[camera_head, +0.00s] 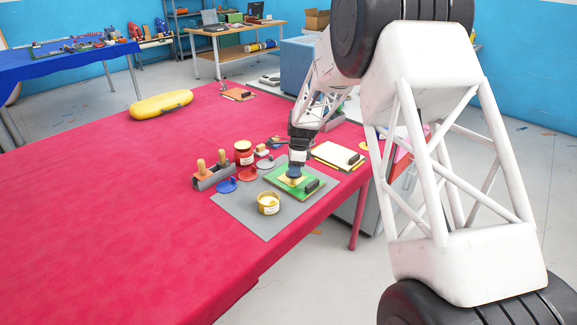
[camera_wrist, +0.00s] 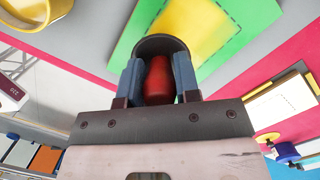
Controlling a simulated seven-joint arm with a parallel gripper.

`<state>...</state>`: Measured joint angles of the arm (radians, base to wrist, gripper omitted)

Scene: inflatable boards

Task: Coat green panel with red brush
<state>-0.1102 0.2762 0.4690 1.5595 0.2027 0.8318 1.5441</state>
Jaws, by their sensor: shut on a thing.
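The green panel (camera_head: 279,191) lies on a grey mat on the red table, with a yellowish patch on it and a black block at its right side. In the wrist view the panel (camera_wrist: 129,50) and its yellow patch (camera_wrist: 205,38) are at the top. My gripper (camera_head: 297,163) is over the panel. In the wrist view my gripper (camera_wrist: 158,82) is shut on the red handle of the brush (camera_wrist: 158,80), with a dark rounded rim beyond it. The brush's working end is hidden, so I cannot tell whether it touches the panel.
An open yellow can (camera_head: 268,203) stands on the grey mat (camera_head: 238,217) in front of the panel. A red can (camera_head: 243,153), a blue lid (camera_head: 226,186) and a holder with wooden handles (camera_head: 212,176) are left. The table's left is mostly clear.

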